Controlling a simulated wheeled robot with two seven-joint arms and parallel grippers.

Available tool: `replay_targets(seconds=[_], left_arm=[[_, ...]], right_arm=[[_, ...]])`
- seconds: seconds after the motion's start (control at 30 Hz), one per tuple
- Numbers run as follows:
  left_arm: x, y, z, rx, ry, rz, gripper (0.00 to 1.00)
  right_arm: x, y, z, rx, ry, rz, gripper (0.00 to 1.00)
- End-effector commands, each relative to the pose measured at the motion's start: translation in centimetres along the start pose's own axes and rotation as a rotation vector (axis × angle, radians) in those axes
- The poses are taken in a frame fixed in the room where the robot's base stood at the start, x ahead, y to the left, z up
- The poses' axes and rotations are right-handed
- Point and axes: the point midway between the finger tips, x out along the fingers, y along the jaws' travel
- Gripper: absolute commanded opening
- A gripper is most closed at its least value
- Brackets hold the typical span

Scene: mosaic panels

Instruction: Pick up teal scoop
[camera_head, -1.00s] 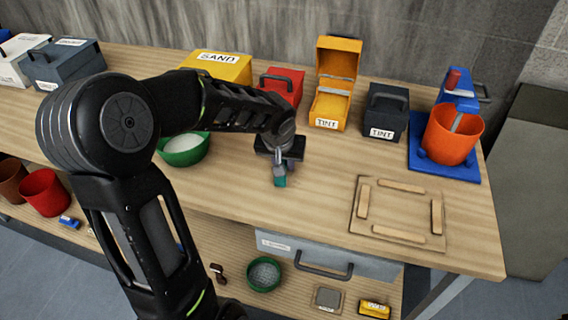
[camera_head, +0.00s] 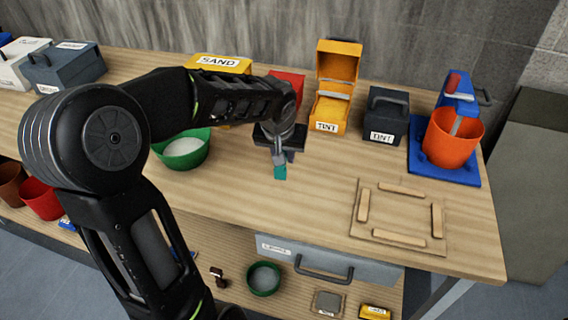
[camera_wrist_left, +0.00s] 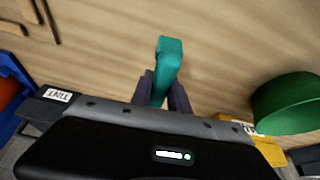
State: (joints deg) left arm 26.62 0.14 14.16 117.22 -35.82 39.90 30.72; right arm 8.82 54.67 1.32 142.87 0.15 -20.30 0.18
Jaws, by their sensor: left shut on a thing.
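The teal scoop (camera_head: 280,172) is held in my left gripper (camera_head: 278,158) over the middle of the wooden bench. In the left wrist view the scoop (camera_wrist_left: 166,68) sticks out between the two dark fingers of the gripper (camera_wrist_left: 165,92), which are shut on it. In the head view most of the scoop is hidden by the gripper, and only its lower teal end shows. I cannot tell how far it is above the bench top. My right gripper is not in view.
A green bowl (camera_head: 183,164) with pale contents stands left of the gripper. Behind are a yellow SAND box (camera_head: 222,65), an open yellow TINT box (camera_head: 328,125) and a dark TINT box (camera_head: 385,122). An orange bucket (camera_head: 450,142) and a wooden frame (camera_head: 398,239) are at right.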

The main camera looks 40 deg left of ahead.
Motion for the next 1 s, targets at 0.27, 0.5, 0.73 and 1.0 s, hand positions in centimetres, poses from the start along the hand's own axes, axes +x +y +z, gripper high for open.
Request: replay_targets(seconds=[0.27, 0.5, 0.73, 1.0], left_arm=[[-4.6, 0.0, -1.9, 0.000, 0.002, 0.001, 0.00], [-5.6, 0.0, -2.3, 0.001, -0.001, 0.001, 0.00], [-5.5, 0.0, -2.2, 0.001, -0.001, 0.001, 0.00], [-5.5, 0.0, -2.2, 0.001, -0.001, 0.001, 0.00]], right_arm=[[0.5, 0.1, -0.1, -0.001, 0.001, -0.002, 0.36], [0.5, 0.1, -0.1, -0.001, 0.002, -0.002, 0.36], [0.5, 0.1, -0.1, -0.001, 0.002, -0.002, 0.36], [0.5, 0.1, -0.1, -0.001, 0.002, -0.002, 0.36]])
